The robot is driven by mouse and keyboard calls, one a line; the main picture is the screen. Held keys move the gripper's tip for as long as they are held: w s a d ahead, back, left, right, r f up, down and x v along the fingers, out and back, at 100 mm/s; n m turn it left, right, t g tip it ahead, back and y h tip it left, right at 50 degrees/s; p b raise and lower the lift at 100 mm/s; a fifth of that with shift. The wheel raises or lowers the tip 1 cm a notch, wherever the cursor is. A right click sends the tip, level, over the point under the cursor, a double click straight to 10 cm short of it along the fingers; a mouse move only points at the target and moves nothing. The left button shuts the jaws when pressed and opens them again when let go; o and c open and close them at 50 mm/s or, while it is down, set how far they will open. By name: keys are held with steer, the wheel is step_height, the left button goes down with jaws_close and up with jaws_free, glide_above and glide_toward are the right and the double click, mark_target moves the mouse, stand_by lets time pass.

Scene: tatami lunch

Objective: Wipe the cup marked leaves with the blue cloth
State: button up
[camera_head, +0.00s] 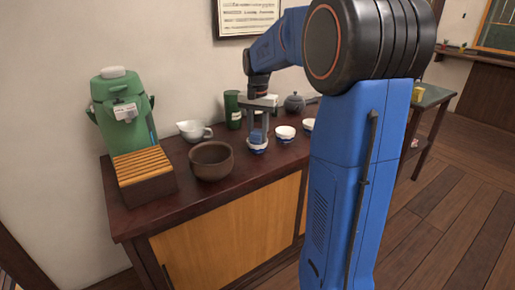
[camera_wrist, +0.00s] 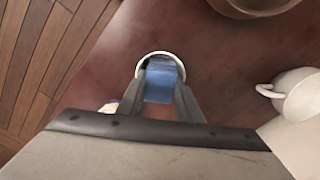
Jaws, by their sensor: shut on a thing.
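My gripper (camera_wrist: 160,97) is shut on the blue cloth (camera_wrist: 160,78). It points down over a small white cup (camera_wrist: 143,61), and the cloth is at the cup's opening in the wrist view. In the head view the gripper (camera_head: 257,139) hangs over the same cup (camera_head: 257,148), which has blue on its outside. Two similar white cups, one (camera_head: 285,133) and another (camera_head: 308,124), stand to its right. I cannot make out the marks on any of the cups. The cup's inside is mostly hidden by the cloth and fingers.
On the dark wooden counter (camera_head: 240,182) stand a brown bowl (camera_head: 211,163), a white spouted pitcher (camera_head: 192,131), a green canister (camera_head: 233,108), a dark teapot (camera_head: 294,103) and a green air pot (camera_head: 124,112). A slatted wooden box (camera_head: 147,185) is at the left. The front strip is clear.

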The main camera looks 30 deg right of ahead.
steer(key=m, duration=0.6)
steer(key=shift+a+m, duration=0.2)
steer(key=shift+m, duration=0.1)
steer(key=m, duration=0.3)
steer(key=shift+a+m, duration=0.15)
steer(key=shift+m, duration=0.25)
steer(key=m, duration=0.3)
steer(key=shift+a+m, duration=0.1)
steer(key=shift+m, duration=0.2)
step_height(320, 180, up, 11)
stand_by(0.7)
steer(key=shift+r, duration=0.1)
steer(key=shift+f, duration=5.05)
